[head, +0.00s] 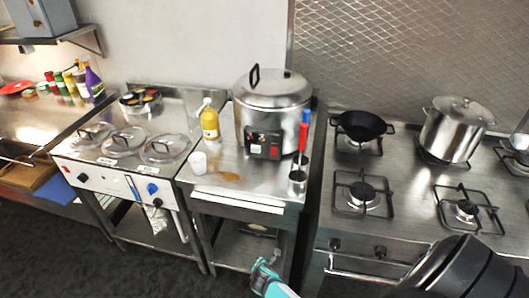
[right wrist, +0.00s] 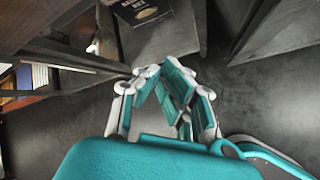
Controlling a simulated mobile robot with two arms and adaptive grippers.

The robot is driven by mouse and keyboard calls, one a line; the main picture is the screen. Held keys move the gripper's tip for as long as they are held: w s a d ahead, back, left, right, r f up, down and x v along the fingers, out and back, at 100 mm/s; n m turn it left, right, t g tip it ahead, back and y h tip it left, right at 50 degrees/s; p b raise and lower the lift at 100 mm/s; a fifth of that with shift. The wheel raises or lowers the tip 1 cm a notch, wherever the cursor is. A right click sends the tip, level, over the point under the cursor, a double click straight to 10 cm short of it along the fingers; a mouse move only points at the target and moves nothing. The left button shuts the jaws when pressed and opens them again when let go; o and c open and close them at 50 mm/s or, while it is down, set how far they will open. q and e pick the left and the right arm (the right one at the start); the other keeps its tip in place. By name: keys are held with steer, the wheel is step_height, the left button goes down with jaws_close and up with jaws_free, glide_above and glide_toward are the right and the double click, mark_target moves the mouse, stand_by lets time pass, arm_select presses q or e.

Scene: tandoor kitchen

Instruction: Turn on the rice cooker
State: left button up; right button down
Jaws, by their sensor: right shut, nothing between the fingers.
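The rice cooker (head: 272,112) is a large silver pot with a lid and a black loop handle. It stands upright on the steel table (head: 240,192) in the middle of the head view. A dark control panel with red parts (head: 264,144) is low on its front. My right gripper (head: 263,264) is low in front of the table, well below and apart from the cooker. In the right wrist view its fingers (right wrist: 157,72) come together at the tips with nothing between them. My left gripper is not in view.
A yellow bottle (head: 209,122), a white cup (head: 199,162) and a metal cup (head: 297,182) with red- and blue-handled utensils stand near the cooker. A gas stove (head: 410,225) with a steel pot (head: 455,128) is to the right. A counter with glass lids (head: 122,142) is left.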

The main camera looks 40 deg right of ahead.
arm_select(q)
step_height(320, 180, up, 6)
steer(key=p, duration=0.4)
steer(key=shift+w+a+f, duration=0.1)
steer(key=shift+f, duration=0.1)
arm_select(e)
steer(key=w+d+r+n+h, duration=0.2)
steer(key=w+d+r, duration=0.1)
steer(key=r, duration=0.6)
steer(key=w+d+r+n+t+h, duration=0.1)
steer(key=w+d+r+n+h, duration=0.1)
steer(key=w+r, duration=0.4)
steer(key=w+d+r+n+t+h, duration=0.1)
steer(key=w+d+r+n, duration=0.2)
steer(key=r, duration=1)
steer(key=shift+w+d+h, duration=0.4)
steer(key=shift+w+d, duration=0.35)
